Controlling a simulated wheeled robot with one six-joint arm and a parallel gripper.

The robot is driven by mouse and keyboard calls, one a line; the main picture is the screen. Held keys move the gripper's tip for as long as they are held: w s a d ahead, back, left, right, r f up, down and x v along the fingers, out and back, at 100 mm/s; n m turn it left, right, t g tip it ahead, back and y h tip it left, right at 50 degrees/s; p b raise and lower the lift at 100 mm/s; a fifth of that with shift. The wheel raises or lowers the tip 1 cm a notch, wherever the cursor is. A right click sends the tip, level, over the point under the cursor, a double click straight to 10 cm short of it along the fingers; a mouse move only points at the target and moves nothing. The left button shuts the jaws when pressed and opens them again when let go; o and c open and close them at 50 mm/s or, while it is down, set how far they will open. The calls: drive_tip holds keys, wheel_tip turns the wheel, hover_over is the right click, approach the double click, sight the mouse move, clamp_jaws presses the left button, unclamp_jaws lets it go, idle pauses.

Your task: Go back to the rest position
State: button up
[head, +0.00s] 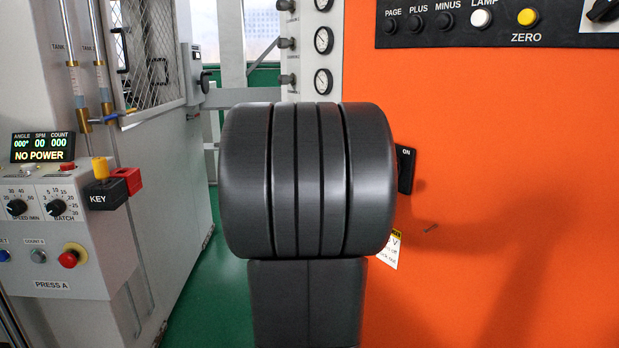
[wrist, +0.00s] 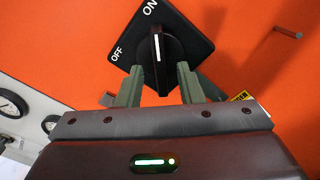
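My gripper (wrist: 160,78) is open in the wrist view. Its two green fingers stand apart, one on each side of the lower end of a black rotary knob (wrist: 157,48). I see no finger closed on the knob; how far they are from it in depth I cannot tell. The knob sits on a black plate (wrist: 190,40) marked ON and OFF, and its white line points up towards ON. In the head view my own dark arm hides the gripper and most of the switch; only the plate's right edge (head: 406,170) with ON shows.
The switch is on an orange panel (head: 500,200), with a small peg (head: 431,228) sticking out at right. A yellow-topped label (head: 390,248) hangs below the switch. A grey machine (head: 75,210) at left has a display reading NO POWER (head: 43,148). Green floor (head: 210,290) lies between.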

drive_tip(key=shift+x, duration=1.4)
